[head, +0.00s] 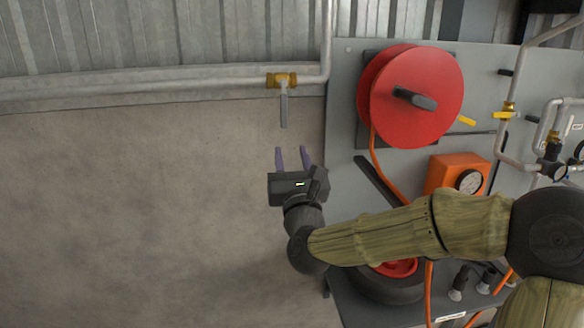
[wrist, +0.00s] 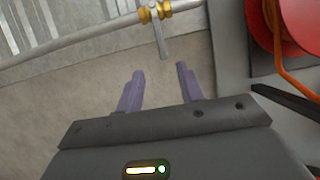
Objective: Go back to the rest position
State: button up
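My gripper (head: 292,152) is open and empty, its two purple fingers pointing up in the head view. It also shows in the wrist view (wrist: 160,82), with a clear gap between the fingers. A valve with a brass body (head: 281,80) and a grey lever (head: 284,110) sits on the wall pipe just above the fingertips in the head view. The lever hangs straight down from the pipe there. In the wrist view the brass valve (wrist: 155,12) is at the top, beyond the fingers. The fingers appear apart from the lever.
A red hose reel (head: 425,95) is mounted on the grey panel (head: 340,120) right of my gripper. An orange gauge box (head: 450,172) and an orange hose (head: 372,150) are below it. Pipes with valves (head: 503,115) stand far right. The concrete wall (head: 130,200) at left is clear.

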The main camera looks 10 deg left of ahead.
jog(key=shift+s+d+f, duration=0.15)
jog(key=shift+s+f, duration=0.15)
jog(key=shift+s, duration=0.25)
jog(key=s+d+f+n+g+h+p, duration=0.1)
jog(key=d+f+n+g+p, duration=0.3)
jog(key=f+n, duration=0.5)
jog(key=s+d+f+n+g+p, duration=0.1)
jog(key=s+f+n+g, duration=0.1)
jog(key=f+n+g, duration=0.7)
jog(key=s+d+f+n+g+h+p, duration=0.2)
jog(key=s+d+n+g+h+p, duration=0.3)
jog(key=s+d+n, duration=1)
jog(key=s+d+g, duration=0.1)
jog(key=s+d, duration=0.1)
jog(key=shift+s+d+f, duration=0.2)
jog(key=shift+s+f, duration=0.15)
